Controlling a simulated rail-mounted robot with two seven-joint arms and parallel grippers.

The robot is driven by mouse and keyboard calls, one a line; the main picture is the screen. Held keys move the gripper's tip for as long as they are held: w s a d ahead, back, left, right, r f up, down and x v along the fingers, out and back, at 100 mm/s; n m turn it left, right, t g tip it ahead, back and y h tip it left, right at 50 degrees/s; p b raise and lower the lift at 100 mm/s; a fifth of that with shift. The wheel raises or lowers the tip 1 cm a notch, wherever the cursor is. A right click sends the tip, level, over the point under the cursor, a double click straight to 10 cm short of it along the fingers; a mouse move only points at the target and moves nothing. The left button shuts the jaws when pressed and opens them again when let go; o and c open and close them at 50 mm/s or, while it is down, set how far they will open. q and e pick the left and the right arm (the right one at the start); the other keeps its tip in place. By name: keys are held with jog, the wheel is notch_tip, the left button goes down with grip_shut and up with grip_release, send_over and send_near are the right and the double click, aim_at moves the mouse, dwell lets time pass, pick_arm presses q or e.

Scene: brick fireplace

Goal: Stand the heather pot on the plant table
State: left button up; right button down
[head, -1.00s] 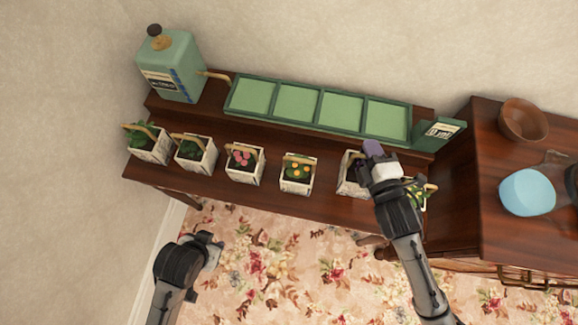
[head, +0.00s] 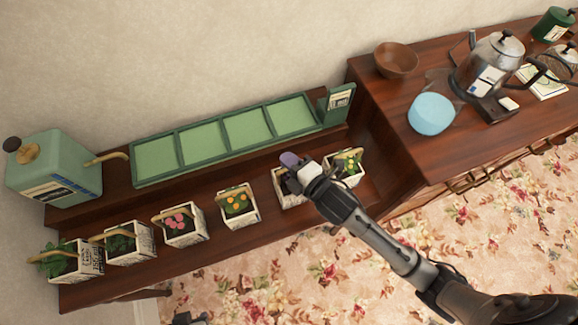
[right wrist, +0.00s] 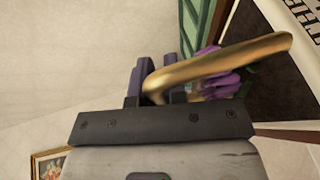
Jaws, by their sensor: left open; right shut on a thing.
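The heather pot (head: 287,192) is a white, print-wrapped square pot in the row on the dark wooden plant table (head: 228,240), between the yellow-flowered pot and the rightmost pot. My right gripper (head: 296,168) covers much of it. In the right wrist view, my right gripper (right wrist: 152,85) is shut on the pot's golden hoop handle (right wrist: 235,55), with purple blooms (right wrist: 222,85) beside it. Whether the pot's base touches the table is hidden. Only a bit of my left gripper (head: 190,319) shows at the bottom edge, open and away from the pots.
Other potted plants stand left, including a pink-flowered (head: 183,225) and a yellow-flowered pot (head: 238,207); another pot (head: 345,167) is close on the right. Behind are a green panelled tray (head: 182,170) and a green can (head: 55,175). A dresser (head: 400,88) adjoins on the right.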

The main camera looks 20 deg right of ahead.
jog(key=shift+f+b, duration=0.4)
jog(key=shift+f, duration=1.1)
jog(key=c, duration=1.2)
grip_release()
jog(key=shift+o, duration=0.2)
jog(key=p+v, duration=0.2)
jog(key=v, duration=1)
